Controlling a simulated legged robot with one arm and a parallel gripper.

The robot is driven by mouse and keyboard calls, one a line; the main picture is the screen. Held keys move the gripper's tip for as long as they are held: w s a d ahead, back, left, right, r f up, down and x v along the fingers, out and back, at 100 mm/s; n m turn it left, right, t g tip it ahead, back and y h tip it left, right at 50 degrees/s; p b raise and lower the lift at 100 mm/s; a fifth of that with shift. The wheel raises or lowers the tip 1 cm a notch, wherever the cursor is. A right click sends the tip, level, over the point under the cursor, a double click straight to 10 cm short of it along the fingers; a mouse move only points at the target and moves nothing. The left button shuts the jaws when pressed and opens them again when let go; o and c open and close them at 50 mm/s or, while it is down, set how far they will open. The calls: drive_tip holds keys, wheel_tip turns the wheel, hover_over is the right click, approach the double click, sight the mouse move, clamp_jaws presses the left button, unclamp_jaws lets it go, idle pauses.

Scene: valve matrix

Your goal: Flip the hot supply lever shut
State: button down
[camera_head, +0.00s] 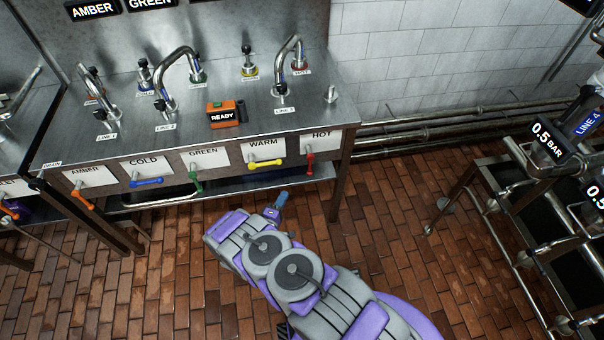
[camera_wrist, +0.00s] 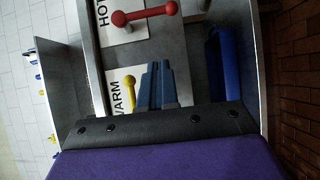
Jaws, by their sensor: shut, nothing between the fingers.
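The hot supply lever is the red lever (camera_head: 309,163) on the bench front under the HOT label; its handle hangs straight down. In the wrist view, which is turned sideways, the red lever (camera_wrist: 146,13) is near the top edge, beside the HOT label. My gripper (camera_head: 282,197) is in front of the bench, below and left of the red lever and apart from it. In the wrist view its blue-grey fingers (camera_wrist: 159,84) are together and empty, beside the yellow lever under the WARM label.
The yellow WARM lever (camera_head: 267,163) lies horizontal, left of the red one. The green lever (camera_head: 196,181) hangs down; the blue COLD lever (camera_head: 147,182) is horizontal. A blue bin (camera_wrist: 220,65) is under the bench. A pipe rack (camera_head: 500,215) stands right; the brick floor between is clear.

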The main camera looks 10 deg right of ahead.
sight(310, 167)
drive_tip(key=s+d+b+x, duration=0.1)
drive_tip(key=d+b+x, duration=0.1)
drive_tip(key=x, duration=1)
drive_tip(key=shift+d+b, duration=0.35)
drive_tip(key=shift+b, duration=0.2)
drive_tip(key=shift+d+f, duration=0.15)
drive_tip(key=shift+d, duration=0.05)
drive_tip(key=shift+p, duration=0.3)
